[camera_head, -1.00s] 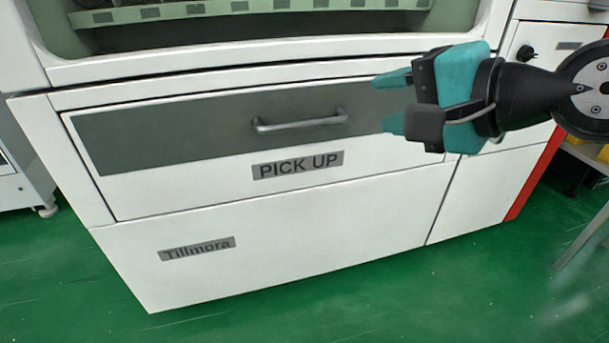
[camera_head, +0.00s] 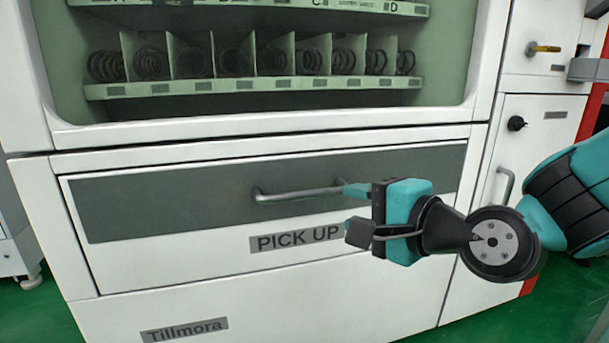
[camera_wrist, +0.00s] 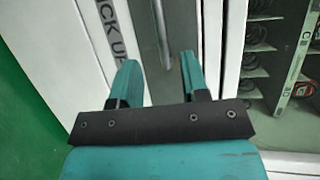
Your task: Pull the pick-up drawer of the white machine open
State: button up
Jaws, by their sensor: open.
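The pick-up drawer (camera_head: 180,205) is a wide white front with a dark grey band, low on the white machine (camera_head: 250,145). It looks closed, flush with the frame. Its metal bar handle (camera_head: 290,194) sits on the grey band, above the PICK UP label (camera_head: 296,239). My gripper (camera_head: 352,212) is teal and black, open and empty, at the right end of the handle in the head view. In the wrist view, my gripper (camera_wrist: 158,80) has its fingers apart, with the handle (camera_wrist: 162,40) ahead between their lines. I cannot tell whether a finger touches it.
Above the drawer is the machine's window with shelves of coil slots (camera_head: 250,60). To the right is a white side panel with a black knob (camera_head: 516,123) and a vertical handle (camera_head: 505,186). Green floor (camera_head: 30,312) shows at the lower left.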

aim_at(308, 195)
jog(key=p+x, duration=0.4)
jog(key=x, duration=0.8)
jog(key=shift+w+a+f+p, duration=0.1)
jog(key=shift+w+p, duration=0.1)
jog(key=shift+p, duration=0.15)
grip_shut()
